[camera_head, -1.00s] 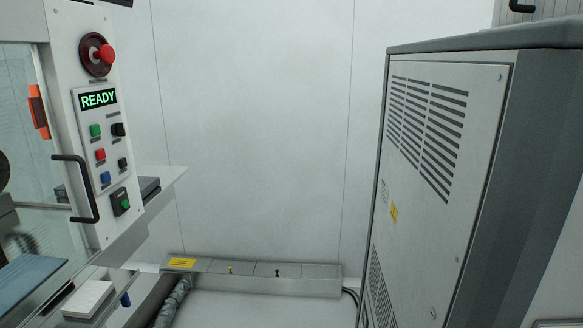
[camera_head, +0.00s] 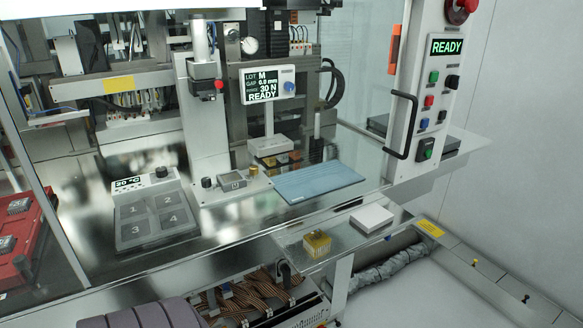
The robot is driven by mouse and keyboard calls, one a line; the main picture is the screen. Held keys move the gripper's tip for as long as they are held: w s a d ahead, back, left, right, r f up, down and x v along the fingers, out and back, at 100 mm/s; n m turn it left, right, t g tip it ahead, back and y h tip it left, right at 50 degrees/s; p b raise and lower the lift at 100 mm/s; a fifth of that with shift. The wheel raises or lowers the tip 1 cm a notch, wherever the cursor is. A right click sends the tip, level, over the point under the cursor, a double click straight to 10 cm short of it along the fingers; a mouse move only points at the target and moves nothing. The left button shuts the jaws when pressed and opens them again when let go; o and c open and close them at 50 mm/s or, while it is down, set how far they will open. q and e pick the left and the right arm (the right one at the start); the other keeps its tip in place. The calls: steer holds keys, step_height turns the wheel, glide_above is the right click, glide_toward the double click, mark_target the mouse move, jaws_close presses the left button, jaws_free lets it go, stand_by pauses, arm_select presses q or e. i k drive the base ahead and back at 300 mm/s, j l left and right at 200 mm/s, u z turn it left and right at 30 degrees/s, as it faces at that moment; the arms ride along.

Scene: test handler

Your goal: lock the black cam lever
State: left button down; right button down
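No part that I can surely call the black cam lever shows. A small black-topped peg (camera_head: 526,298) stands on the low grey ledge at the lower right, and it is too small to tell its kind or position. The press head (camera_head: 205,69) on the white column has a black block with a red knob, and no clear lever shows on it. A small black knob (camera_head: 207,182) sits on the base below. Neither of my grippers is in view.
A blue mat (camera_head: 318,182), a grey four-place plate (camera_head: 155,222), a yellow block (camera_head: 317,244) and a white box (camera_head: 371,218) sit around the work area. Red trays (camera_head: 22,240) stand at left.

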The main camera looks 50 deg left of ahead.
mark_target(283, 265)
steer(key=u, duration=1.65)
